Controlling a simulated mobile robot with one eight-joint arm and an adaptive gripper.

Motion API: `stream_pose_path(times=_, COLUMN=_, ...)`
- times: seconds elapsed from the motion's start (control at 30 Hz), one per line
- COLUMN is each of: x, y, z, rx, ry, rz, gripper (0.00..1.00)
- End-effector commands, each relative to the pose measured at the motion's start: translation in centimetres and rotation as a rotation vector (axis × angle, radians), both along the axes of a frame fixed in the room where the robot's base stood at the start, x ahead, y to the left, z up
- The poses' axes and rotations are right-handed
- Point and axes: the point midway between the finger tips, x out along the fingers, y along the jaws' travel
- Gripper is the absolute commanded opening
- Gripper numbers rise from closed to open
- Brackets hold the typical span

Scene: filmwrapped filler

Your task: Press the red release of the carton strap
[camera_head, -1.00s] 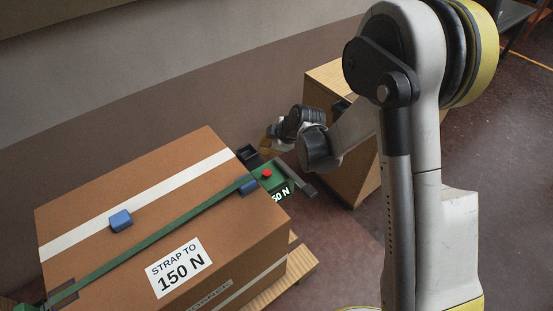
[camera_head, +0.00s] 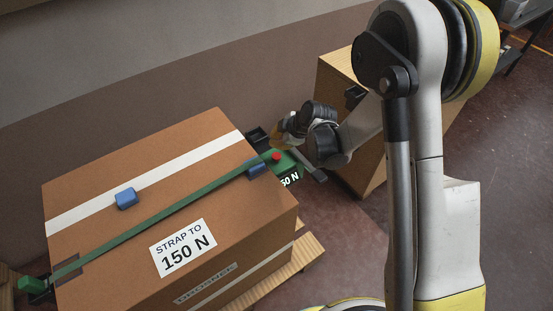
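The red release (camera_head: 276,156) is a small round button on the green ratchet body (camera_head: 286,165) at the carton's right edge. The green strap (camera_head: 160,220) runs diagonally across the top of the brown carton (camera_head: 112,270), from lower left to the ratchet. A label on the carton reads STRAP TO 150 N. My gripper (camera_head: 282,137) is just behind and above the red release, apart from it as far as I can see. My wrist links partly cover it, and its fingers are too small to judge.
A wooden box (camera_head: 338,75) stands behind my arm. Open floor lies at right.

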Motion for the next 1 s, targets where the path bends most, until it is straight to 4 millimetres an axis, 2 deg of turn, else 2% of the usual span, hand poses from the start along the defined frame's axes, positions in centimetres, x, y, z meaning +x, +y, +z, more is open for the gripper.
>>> stream_pose_path(times=0.03, x=0.0, y=0.0, z=-1.2, rx=0.0, ry=0.0, rz=0.0, gripper=0.0)
stream_pose_path(times=0.1, x=0.0, y=0.0, z=-2.3, rx=0.0, ry=0.0, rz=0.0, gripper=0.0)
stream_pose_path(times=0.3, x=0.0, y=0.0, z=-3.8, rx=0.0, ry=0.0, rz=0.0, gripper=0.0)
stream_pose_path(times=1.0, x=0.0, y=0.0, z=-3.8, rx=0.0, ry=0.0, rz=0.0, gripper=0.0)
